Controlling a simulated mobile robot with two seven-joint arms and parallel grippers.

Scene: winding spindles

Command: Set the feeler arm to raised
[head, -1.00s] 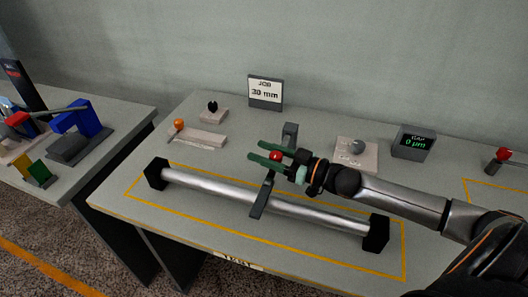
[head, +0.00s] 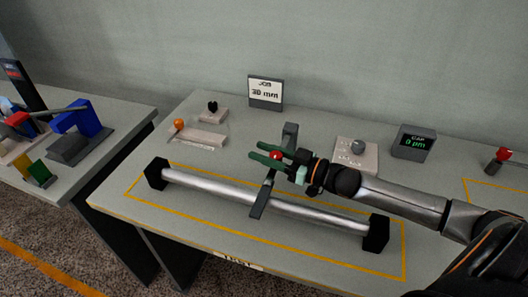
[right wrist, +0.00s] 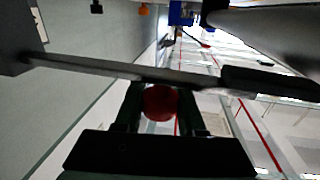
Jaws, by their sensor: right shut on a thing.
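The feeler arm (head: 261,199) is a dark bar running from a grey post (head: 290,134) at the back to the silver roller (head: 220,190), where its front end lies down over the roller. Its red knob (head: 277,156) sits between the green fingers of my right gripper (head: 266,153), which is shut on it. In the right wrist view the red knob (right wrist: 160,102) fills the space between the fingers, and the dark bar (right wrist: 120,68) crosses just beyond them. My left gripper is not in view.
A gap display (head: 414,142) reads 0 µm. A dial on a plate (head: 352,160), a job sign reading 30 mm (head: 265,92) and an orange-knobbed part (head: 179,125) stand at the back. Black end blocks (head: 376,232) hold the roller. Another red-knobbed part (head: 503,154) is at right.

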